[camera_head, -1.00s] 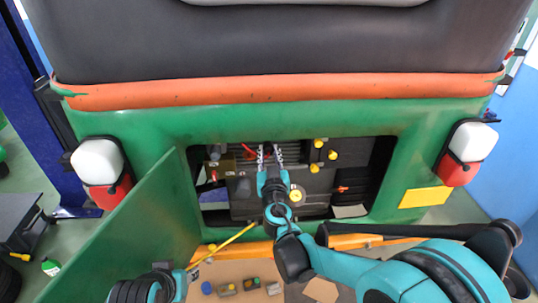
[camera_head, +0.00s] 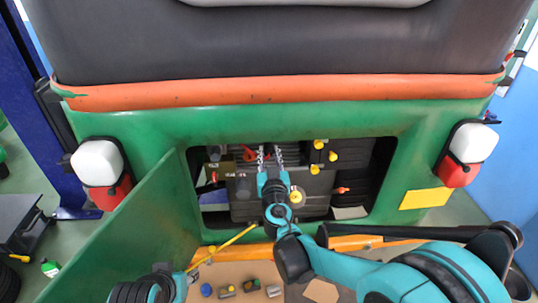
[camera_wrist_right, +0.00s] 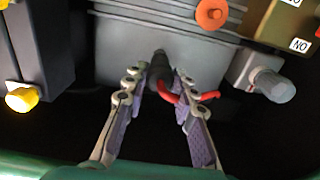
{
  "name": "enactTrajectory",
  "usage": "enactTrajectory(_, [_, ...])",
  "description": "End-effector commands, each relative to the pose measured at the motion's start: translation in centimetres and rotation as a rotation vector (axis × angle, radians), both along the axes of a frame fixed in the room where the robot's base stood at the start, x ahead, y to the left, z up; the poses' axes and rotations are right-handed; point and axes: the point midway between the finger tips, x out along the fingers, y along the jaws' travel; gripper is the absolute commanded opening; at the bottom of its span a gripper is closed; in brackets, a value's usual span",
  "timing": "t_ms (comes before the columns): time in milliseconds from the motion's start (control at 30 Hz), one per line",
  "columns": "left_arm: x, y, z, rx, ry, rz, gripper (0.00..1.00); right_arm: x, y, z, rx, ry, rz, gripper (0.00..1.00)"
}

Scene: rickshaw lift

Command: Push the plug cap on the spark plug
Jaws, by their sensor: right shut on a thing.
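The black plug cap (camera_wrist_right: 159,72) with its red wire (camera_wrist_right: 196,97) sits between the fingertips of my right gripper (camera_wrist_right: 157,84) in the right wrist view. The fingers are shut on it, in front of the grey finned engine block (camera_wrist_right: 115,52). In the head view my right gripper (camera_head: 271,157) reaches into the engine bay, and the red wire (camera_head: 250,154) shows left of its fingers. I cannot make out the spark plug or whether the cap touches it. My left arm shows at the bottom left edge, but its fingers are not visible.
The bay sits in the green body (camera_head: 410,150), with the open green door (camera_head: 135,235) at its left. A thin yellow rod (camera_head: 225,243) slants below the opening. Yellow knobs (camera_head: 319,144) stand right of the gripper. In the wrist view a grey knob (camera_wrist_right: 273,87) is at right.

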Motion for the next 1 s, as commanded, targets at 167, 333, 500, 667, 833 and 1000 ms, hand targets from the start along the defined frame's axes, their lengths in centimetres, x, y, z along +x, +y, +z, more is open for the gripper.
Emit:
enactTrajectory(167, [0.0,0.0,-0.1,0.0,0.0,0.0,0.4,0.17,0.0,-0.03,0.0,0.0,0.0,0.01])
enactTrajectory(333, [0.0,0.0,-0.21,0.0,0.0,0.0,0.4,0.4,0.0,-0.03,0.0,0.0,0.0,0.01])
enactTrajectory(500, [0.0,0.0,-0.19,0.0,0.0,0.0,0.4,0.42,0.0,0.0,0.0,0.0,0.0,0.01])
enactTrajectory(667, [0.0,0.0,-0.19,0.0,0.0,0.0,0.4,0.42,0.0,0.0,0.0,0.0,0.0,0.01])
enactTrajectory(833, [0.0,0.0,-0.21,0.0,0.0,0.0,0.4,0.51,0.0,0.0,0.0,0.0,0.0,0.01])
enactTrajectory(1000, [0.0,0.0,-0.24,0.0,0.0,0.0,0.4,0.65,0.0,0.0,0.0,0.0,0.0,0.01])
